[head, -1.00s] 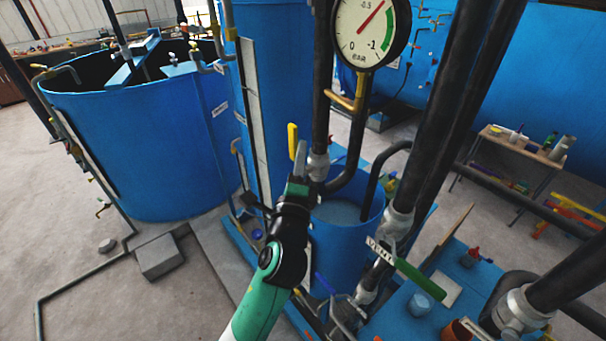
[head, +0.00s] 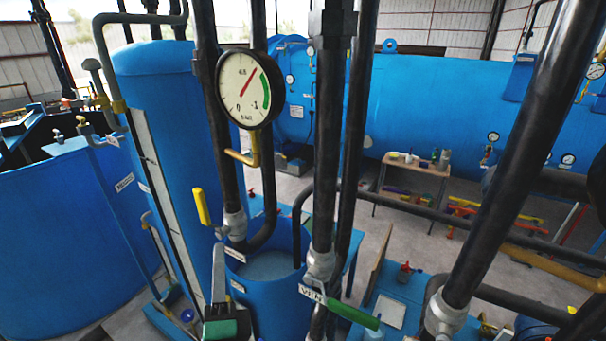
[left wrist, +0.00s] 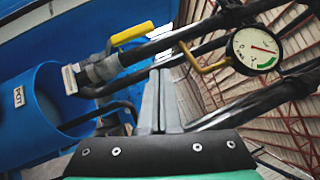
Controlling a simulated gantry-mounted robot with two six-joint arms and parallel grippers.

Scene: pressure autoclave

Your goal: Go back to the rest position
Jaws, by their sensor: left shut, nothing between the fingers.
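My left gripper (head: 218,268) stands upright at the bottom of the head view, in front of the blue open tank (head: 268,318). Its grey fingers are shut with nothing between them. In the left wrist view the shut fingers (left wrist: 160,98) point up the middle, close to black pipes. A yellow-handled valve (head: 201,206) is above and left of the gripper, apart from it in the head view. It also shows in the left wrist view (left wrist: 132,33). My right gripper is not in view.
A round gauge (head: 243,89) hangs on black pipes above the tank. A green-handled vent valve (head: 352,313) sits right of the gripper. A tall blue cylinder (head: 160,110) stands to the left. A large blue autoclave vessel (head: 430,110) and a small bench (head: 415,169) are behind.

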